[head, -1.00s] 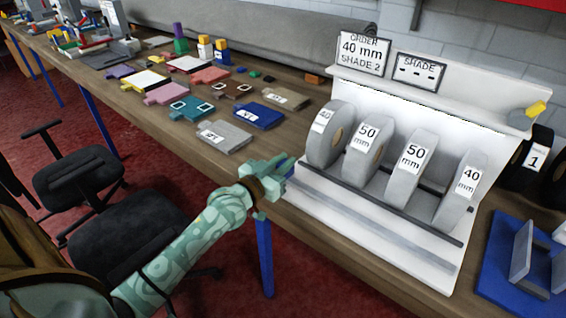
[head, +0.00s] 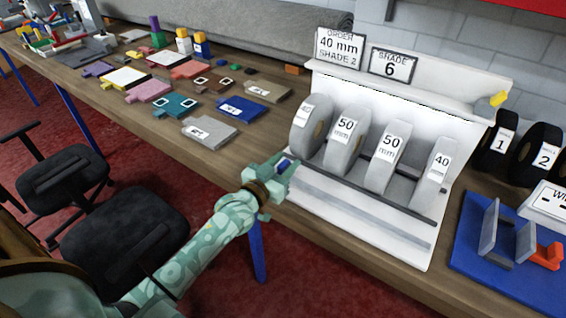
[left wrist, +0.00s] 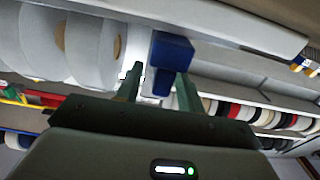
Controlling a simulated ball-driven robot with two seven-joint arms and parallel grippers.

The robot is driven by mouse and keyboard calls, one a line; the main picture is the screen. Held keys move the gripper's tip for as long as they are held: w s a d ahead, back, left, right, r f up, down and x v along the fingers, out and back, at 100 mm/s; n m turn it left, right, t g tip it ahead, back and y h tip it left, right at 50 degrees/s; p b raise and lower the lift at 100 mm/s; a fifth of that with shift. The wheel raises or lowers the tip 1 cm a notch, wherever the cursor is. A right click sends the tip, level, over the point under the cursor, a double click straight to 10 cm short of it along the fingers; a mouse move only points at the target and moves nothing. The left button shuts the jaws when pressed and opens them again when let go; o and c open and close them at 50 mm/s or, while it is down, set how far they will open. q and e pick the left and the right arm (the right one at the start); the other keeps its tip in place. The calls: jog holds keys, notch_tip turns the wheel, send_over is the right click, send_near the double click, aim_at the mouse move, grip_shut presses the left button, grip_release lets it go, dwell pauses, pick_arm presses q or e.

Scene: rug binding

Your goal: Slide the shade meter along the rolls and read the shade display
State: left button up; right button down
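My left gripper (head: 281,170) is at the left end of the white rack (head: 360,215), beside the leftmost roll. It is shut on a small blue block, seemingly the shade meter (left wrist: 172,52), whose stem sits between the fingers in the left wrist view. Grey rolls labelled 40 (head: 306,127), 50 mm (head: 345,142), 50 mm (head: 388,158) and 40 (head: 436,174) stand in a row on the rack. I cannot tell whether the block touches the first roll. The shade display (head: 393,66) reads 6. My right gripper is not in view.
The order sign (head: 340,47) reads 40 mm, shade 2. A yellow piece (head: 499,99) sits at the shelf's right end. Black rolls (head: 497,142) and a blue tray (head: 475,245) are at the right. Colored samples (head: 242,108) cover the table at left.

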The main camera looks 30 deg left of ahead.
pick_arm(q)
jog(key=s+a+p, duration=0.1)
jog(key=s+p, duration=0.1)
jog(key=s, duration=1.4)
jog(key=shift+s+a, duration=0.15)
